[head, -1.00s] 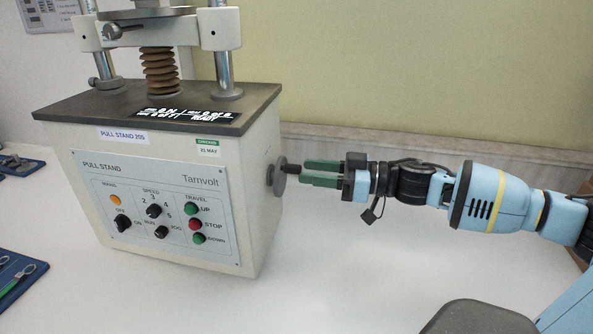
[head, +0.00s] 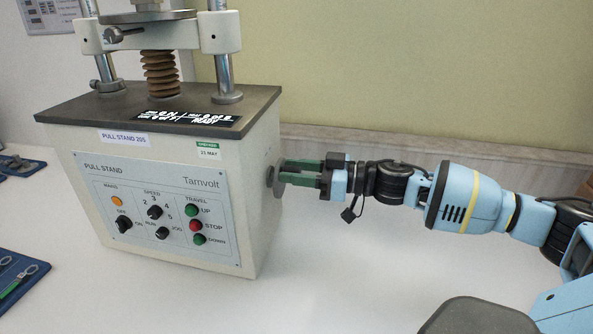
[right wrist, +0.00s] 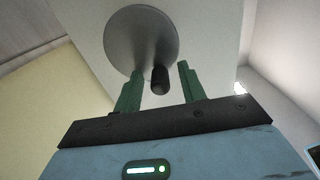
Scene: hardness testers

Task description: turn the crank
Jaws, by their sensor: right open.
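The crank is a grey metal disc (head: 276,181) on the right side wall of the pull stand (head: 160,200). In the right wrist view the disc (right wrist: 141,38) fills the upper middle, and its dark knob (right wrist: 160,79) sticks out toward me. My right gripper (head: 287,171) has its green fingers close to the disc in the head view. In the right wrist view the open fingers (right wrist: 157,85) stand on either side of the knob, with a gap visible on both sides. In the head view the knob is hidden by the fingers. My left gripper is not in view.
The stand's front panel (head: 155,208) carries several knobs and buttons. Two columns and a bellows-covered screw (head: 160,72) rise from its top. Blue trays with tools (head: 18,275) lie at the left.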

